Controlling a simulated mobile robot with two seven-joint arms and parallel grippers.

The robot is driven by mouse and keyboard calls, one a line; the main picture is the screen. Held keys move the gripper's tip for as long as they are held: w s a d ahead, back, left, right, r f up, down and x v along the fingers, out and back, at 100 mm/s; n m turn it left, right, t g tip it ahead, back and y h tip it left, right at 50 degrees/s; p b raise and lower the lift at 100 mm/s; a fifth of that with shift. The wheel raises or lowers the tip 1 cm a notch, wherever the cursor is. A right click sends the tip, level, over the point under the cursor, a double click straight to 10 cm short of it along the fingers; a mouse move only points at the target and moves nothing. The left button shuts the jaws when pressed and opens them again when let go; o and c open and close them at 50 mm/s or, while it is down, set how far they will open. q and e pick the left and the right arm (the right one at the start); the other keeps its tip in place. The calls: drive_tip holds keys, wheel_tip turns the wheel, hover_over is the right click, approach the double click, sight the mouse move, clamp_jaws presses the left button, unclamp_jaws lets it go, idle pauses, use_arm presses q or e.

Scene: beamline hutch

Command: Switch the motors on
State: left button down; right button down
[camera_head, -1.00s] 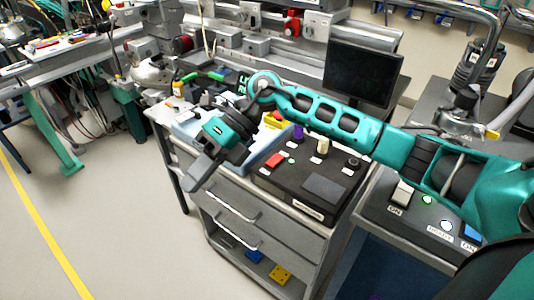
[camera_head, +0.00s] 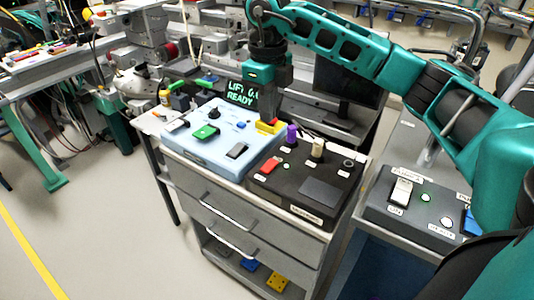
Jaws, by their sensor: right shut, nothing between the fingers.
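A dark switch box (camera_head: 382,207) stands on a grey cabinet at the right. I cannot tell from the labels which control is for the motors. My right gripper (camera_head: 270,117) is shut and empty, pointing down above the back of the drawer cart, left of the switch box. My left gripper is not in view.
The drawer cart (camera_head: 235,213) carries a light blue control box (camera_head: 222,165) with a screen (camera_head: 242,93) reading LIFT and READY, and a black box (camera_head: 316,192) with red, purple and cream controls. A dark monitor (camera_head: 345,90) stands behind. The floor at left is clear.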

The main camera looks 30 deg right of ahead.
sight(268, 169)
wheel_tip(268, 169, down, 14)
drive_tip(key=shift+r, duration=0.1)
idle(0.4)
drive_tip(key=shift+s+a+f+b, duration=0.1)
drive_tip(key=shift+a+f+b, duration=0.1)
drive_tip(key=shift+f+b, duration=0.15)
drive_tip(key=shift+d, duration=0.15)
drive_tip(key=shift+w+d+r, duration=0.2)
drive_tip(key=shift+w+d, duration=0.1)
drive_tip(key=shift+d, duration=0.35)
drive_tip(key=shift+r, duration=0.1)
